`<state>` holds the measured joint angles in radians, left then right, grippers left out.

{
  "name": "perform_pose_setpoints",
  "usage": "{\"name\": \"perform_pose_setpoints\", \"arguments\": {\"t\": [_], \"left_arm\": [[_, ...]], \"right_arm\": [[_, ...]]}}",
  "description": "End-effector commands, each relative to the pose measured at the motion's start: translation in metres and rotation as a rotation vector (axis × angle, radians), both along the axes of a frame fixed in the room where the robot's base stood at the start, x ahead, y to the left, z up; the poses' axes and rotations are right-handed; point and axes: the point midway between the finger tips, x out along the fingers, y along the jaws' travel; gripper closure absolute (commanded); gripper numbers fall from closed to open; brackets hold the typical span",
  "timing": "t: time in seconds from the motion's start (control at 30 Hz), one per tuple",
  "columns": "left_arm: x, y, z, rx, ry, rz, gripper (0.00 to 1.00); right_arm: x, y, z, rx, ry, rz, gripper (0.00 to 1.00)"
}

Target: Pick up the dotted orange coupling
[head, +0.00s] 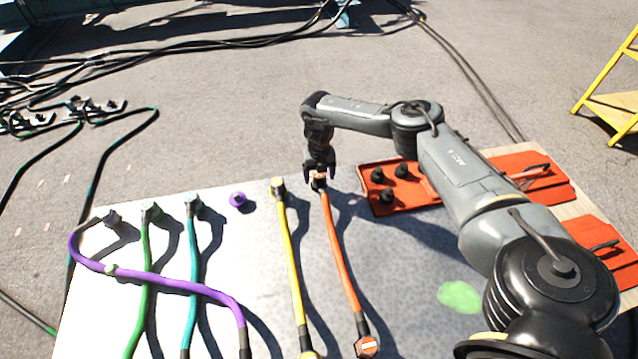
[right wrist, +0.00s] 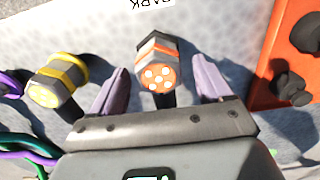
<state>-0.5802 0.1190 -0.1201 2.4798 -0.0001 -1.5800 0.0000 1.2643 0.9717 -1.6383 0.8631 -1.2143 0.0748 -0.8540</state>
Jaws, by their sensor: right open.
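The dotted orange coupling (right wrist: 160,76) shows in the right wrist view as a grey hex body with an orange band and an orange face with several pale dots. In the head view it is the far end (head: 318,183) of the orange hose (head: 341,255) on the grey table (head: 400,300). My right gripper (head: 319,175) is at this end, pointing down. In the right wrist view its two fingers (right wrist: 159,90) are open, one on each side of the coupling, with gaps visible. The orange hose's near end (head: 367,346) has a pale bar. My left gripper is not in view.
A yellow coupling (right wrist: 57,80) lies close on the left; its yellow hose (head: 289,250) runs beside the orange one. Purple, green and teal hoses lie further left. A red tray (head: 375,209) with black knobs stands close on the right. A green patch (head: 459,296) marks the table.

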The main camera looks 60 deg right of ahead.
Motion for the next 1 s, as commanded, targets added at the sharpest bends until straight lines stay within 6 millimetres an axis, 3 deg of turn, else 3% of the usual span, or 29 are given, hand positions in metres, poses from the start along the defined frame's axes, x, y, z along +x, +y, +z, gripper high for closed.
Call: {"name": "perform_pose_setpoints", "arguments": {"t": [0.07, 0.33, 0.73, 1.0], "left_arm": [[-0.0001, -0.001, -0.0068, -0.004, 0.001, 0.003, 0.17], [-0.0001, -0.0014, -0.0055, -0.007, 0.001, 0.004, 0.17], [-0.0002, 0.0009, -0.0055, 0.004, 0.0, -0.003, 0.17], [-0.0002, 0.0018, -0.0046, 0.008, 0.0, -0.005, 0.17]], "right_arm": [[0.0002, -0.0001, -0.009, -0.001, -0.001, -0.001, 0.21], [0.0001, -0.0001, -0.0088, 0.0, 0.0, -0.001, 0.23], [-0.0001, 0.0, -0.0089, -0.001, 0.001, 0.0, 0.83], [0.0001, 0.0, -0.0073, 0.0, 0.0, -0.001, 0.83]]}}
